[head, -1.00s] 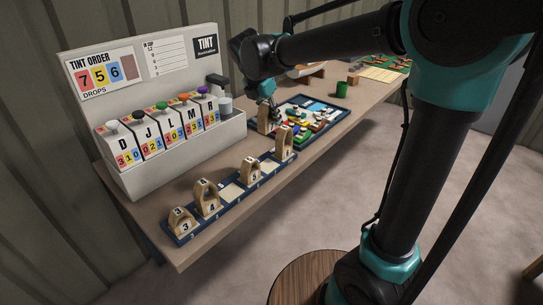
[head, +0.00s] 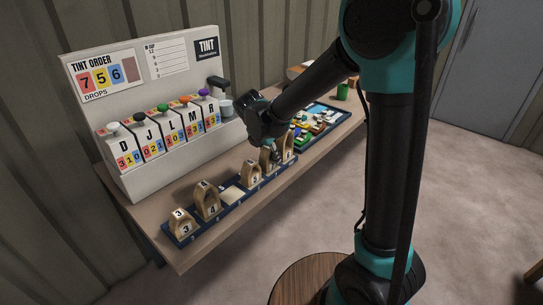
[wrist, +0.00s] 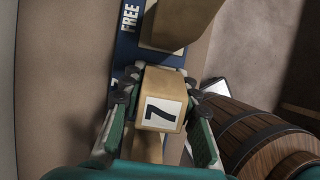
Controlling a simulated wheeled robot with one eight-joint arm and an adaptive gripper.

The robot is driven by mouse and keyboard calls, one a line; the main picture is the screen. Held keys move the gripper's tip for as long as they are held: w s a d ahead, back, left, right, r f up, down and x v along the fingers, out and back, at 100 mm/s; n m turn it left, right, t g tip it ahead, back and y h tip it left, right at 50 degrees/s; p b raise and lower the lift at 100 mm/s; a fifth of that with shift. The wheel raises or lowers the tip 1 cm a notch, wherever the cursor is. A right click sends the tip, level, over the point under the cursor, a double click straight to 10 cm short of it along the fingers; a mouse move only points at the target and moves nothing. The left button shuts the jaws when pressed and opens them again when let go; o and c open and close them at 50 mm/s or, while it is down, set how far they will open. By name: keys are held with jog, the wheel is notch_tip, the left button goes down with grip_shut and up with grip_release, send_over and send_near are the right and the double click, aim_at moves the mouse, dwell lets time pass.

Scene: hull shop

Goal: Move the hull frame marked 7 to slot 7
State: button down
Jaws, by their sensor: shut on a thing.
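The hull frame marked 7 (wrist: 160,103) is a tan wooden block with a white "7" label, gripped between my gripper's fingers (wrist: 158,98) in the wrist view. In the head view my gripper (head: 271,147) holds this frame (head: 266,160) at the navy slot rack (head: 212,222), between two standing frames. I cannot tell whether its base touches the rack. Frames labelled 3 (head: 181,224) and 4 (head: 206,202) stand at the near end. A bare slot (head: 233,194) follows, then another standing frame (head: 250,172). A tall frame (head: 287,149) stands beyond my gripper.
The tint dispenser (head: 165,130) stands behind the rack. A tray of coloured pieces (head: 322,120) and a green cup (head: 342,91) lie farther along the bench. A round wooden barrel (wrist: 275,145) stands below the bench edge. The near front bench strip is clear.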

aim_at(263, 158)
jog(key=shift+f, duration=0.15)
jog(key=c, duration=1.1)
grip_release()
jog(key=shift+c, duration=0.2)
jog(key=v, duration=1.2)
jog(key=shift+r, duration=0.2)
jog(key=s+d+f+m+y, duration=0.1)
jog(key=s+d+f+m, duration=0.4)
jog(key=d+m, duration=0.4)
jog(key=s+d+f+m+y, duration=0.1)
jog(key=s+d+f+m, duration=0.4)
jog(key=d+m, duration=0.3)
jog(key=s+d+f+m, duration=0.5)
jog(key=d+m, duration=0.4)
jog(key=m, duration=0.2)
jog(key=shift+s+d+f+t+y, duration=0.3)
jog(key=shift+f+y, duration=0.1)
